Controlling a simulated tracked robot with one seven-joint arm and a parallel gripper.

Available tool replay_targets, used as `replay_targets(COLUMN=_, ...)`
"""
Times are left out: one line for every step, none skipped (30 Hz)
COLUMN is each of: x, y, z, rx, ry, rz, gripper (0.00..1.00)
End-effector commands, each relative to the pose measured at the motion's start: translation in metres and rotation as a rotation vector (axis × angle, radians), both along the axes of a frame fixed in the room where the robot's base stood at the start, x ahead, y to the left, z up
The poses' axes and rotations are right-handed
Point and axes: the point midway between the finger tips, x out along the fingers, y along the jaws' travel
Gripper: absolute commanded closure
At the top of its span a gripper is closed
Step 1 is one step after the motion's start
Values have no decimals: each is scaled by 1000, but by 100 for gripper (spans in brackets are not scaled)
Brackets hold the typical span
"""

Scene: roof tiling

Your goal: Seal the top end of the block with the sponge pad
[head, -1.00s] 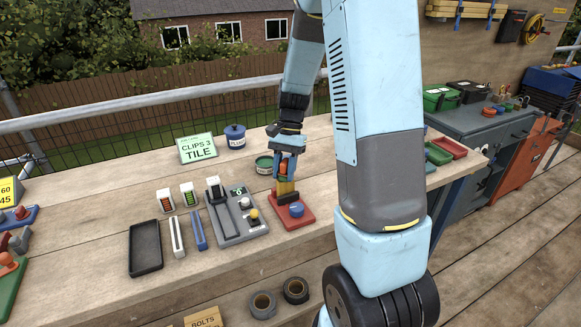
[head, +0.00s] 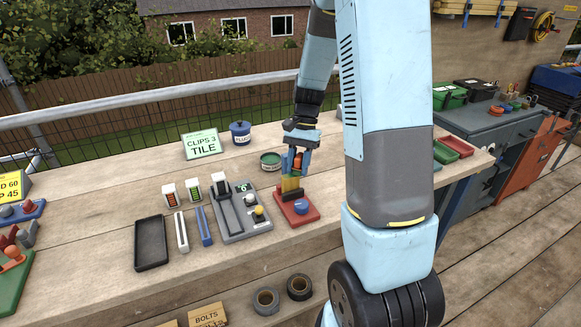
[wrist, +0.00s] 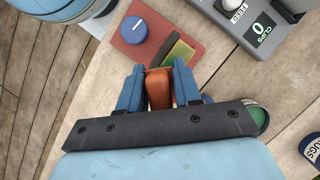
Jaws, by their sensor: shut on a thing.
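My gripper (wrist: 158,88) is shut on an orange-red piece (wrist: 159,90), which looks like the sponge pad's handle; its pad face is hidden. In the head view my gripper (head: 298,160) holds it just above and behind the block (head: 290,187). The block is yellowish with a green upper part and stands on a red base (head: 286,210). In the wrist view the block (wrist: 181,50) lies just beyond the fingertips. I cannot tell whether the pad touches it. A blue knob (head: 301,207) sits on the same base.
An open green tin (head: 270,161) stands behind and left of the base. A grey clips counter (head: 238,220) is close on the left, with a black tray (head: 150,243) farther left.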

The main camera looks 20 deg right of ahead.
Motion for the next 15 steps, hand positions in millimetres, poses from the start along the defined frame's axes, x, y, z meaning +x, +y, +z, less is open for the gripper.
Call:
replay_targets(x=0, y=-4, z=0, rx=0, ry=0, rz=1, gripper=95)
replay_targets(x=1, y=-4, z=3, rx=-1, ry=-2, rz=4, gripper=95)
replay_targets(x=1, y=-3, z=7, rx=-1, ry=-2, rz=5, gripper=95)
replay_targets(x=1, y=-3, z=15, rx=-1, ry=-5, rz=6, gripper=95)
replay_targets(x=0, y=-3, z=17, rx=-1, ry=-2, rz=6, gripper=95)
replay_targets(x=0, y=-3, z=20, rx=-1, ry=-2, rz=6, gripper=95)
replay_targets(x=0, y=-3, z=23, rx=0, ry=-1, rz=6, gripper=95)
replay_targets(x=0, y=-3, z=26, rx=0, ry=-1, rz=7, gripper=95)
replay_targets(x=0, y=-3, z=29, rx=0, ry=-1, rz=7, gripper=95)
replay_targets(x=0, y=-3, z=32, rx=-1, ry=-2, rz=7, gripper=95)
replay_targets(x=0, y=-2, z=35, rx=-1, ry=-2, rz=7, gripper=95)
replay_targets(x=0, y=-2, z=38, rx=0, ry=-1, rz=7, gripper=95)
replay_targets(x=0, y=-2, z=41, rx=0, ry=-1, rz=7, gripper=95)
replay_targets(x=1, y=-2, z=44, rx=-1, ry=-2, rz=7, gripper=95)
replay_targets(x=1, y=-2, z=48, rx=0, ry=-3, rz=7, gripper=95)
